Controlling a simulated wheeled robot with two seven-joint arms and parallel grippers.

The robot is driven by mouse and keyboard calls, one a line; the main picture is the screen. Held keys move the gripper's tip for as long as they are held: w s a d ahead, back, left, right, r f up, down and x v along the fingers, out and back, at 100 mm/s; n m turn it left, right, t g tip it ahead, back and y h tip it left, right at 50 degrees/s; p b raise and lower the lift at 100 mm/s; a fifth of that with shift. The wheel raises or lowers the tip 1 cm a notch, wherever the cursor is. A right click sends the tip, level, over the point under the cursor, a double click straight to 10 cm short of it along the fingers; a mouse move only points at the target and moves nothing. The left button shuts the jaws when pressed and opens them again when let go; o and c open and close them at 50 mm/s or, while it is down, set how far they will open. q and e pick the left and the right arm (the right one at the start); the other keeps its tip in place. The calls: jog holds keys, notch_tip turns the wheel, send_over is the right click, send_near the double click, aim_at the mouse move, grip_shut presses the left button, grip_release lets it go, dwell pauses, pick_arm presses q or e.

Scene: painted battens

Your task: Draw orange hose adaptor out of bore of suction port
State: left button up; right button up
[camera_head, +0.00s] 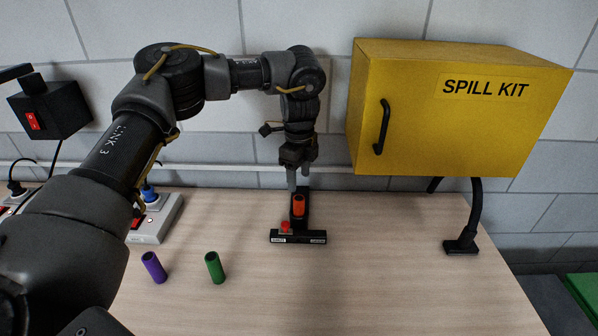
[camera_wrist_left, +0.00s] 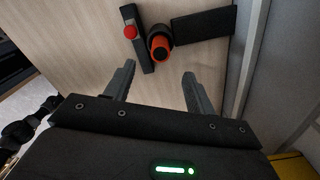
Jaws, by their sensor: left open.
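The orange hose adaptor (camera_head: 299,205) sits in the bore of the black suction port (camera_head: 298,238), which stands on the table. In the left wrist view the orange adaptor (camera_wrist_left: 160,47) shows end-on, with the dark port body (camera_wrist_left: 203,26) around and beside it. A red knob (camera_head: 286,227) is on the port beside the adaptor. My left gripper (camera_head: 299,186) is open and empty, pointing down just above and behind the adaptor in the head view. In the left wrist view its two fingers (camera_wrist_left: 155,88) are spread, with the adaptor beyond their tips. My right gripper does not show.
A power strip (camera_head: 155,220) lies at the left. A yellow spill kit box (camera_head: 445,115) hangs at the right above a black stand (camera_head: 461,246). The front right table is clear.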

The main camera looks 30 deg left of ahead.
aim_at(299, 198)
pick_arm(q)
notch_tip(299, 198, down, 10)
jog(key=shift+r+p, duration=0.15)
jog(key=shift+p, duration=0.85)
jog(key=shift+c, duration=0.4)
jog(key=c, duration=0.9)
jog(key=shift+o, duration=1.1)
jog(key=c, duration=0.3)
jog(key=shift+r, duration=0.1)
jog(key=shift+r, duration=0.1)
jog(key=shift+r+p, duration=2.35)
jog(key=shift+r, duration=0.4)
